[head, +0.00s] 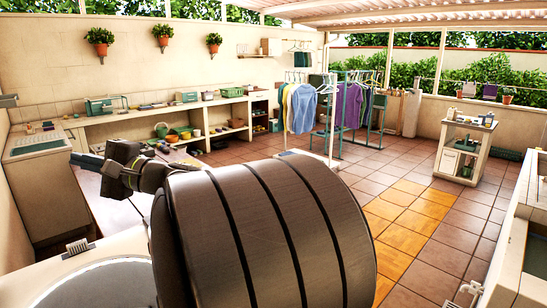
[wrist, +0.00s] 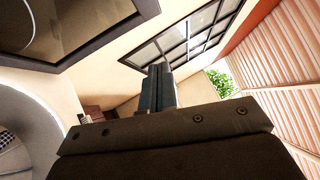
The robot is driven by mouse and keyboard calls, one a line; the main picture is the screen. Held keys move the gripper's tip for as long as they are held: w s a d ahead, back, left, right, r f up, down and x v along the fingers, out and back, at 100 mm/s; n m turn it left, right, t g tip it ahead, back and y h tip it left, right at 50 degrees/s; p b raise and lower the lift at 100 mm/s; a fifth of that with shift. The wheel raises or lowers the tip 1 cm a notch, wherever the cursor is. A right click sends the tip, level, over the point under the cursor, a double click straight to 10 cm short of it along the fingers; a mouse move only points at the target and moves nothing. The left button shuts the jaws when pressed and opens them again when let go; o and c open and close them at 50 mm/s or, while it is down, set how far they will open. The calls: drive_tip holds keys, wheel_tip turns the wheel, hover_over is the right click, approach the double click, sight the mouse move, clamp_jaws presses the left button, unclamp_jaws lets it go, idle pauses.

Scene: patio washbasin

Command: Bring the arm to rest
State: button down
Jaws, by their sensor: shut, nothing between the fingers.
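My gripper (wrist: 158,70) shows in the wrist view with its two dark fingers together and nothing between them. It points up toward the wall and roof, clear of any object. In the head view, my arm's dark far end is at the left, above a pale surface, and its fingertips are too small to make out clearly. A large dark ribbed part of my arm fills the lower middle of that view and hides the floor behind it.
A long counter (head: 160,113) with boxes and bowls runs along the back wall. Clothes racks with a purple garment (head: 349,104) stand mid-room; a small shelf cart (head: 463,150) is at right. The tiled floor (head: 425,215) between is open. The wrist view shows a dark-framed window (wrist: 185,42).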

drive_tip(key=r+x, duration=0.1)
drive_tip(key=x, duration=0.9)
drive_tip(key=s+a+r+n, duration=0.1)
drive_tip(key=s+a+r, duration=0.4)
drive_tip(key=s+a, duration=0.4)
drive_tip(key=w+r+v, duration=0.1)
drive_tip(key=w+v, duration=0.1)
drive_tip(key=v, duration=1)
drive_tip(key=f+x, duration=0.2)
drive_tip(key=x, duration=0.7)
drive_tip(key=shift+a+r+h, duration=0.3)
drive_tip(key=shift+r, duration=0.1)
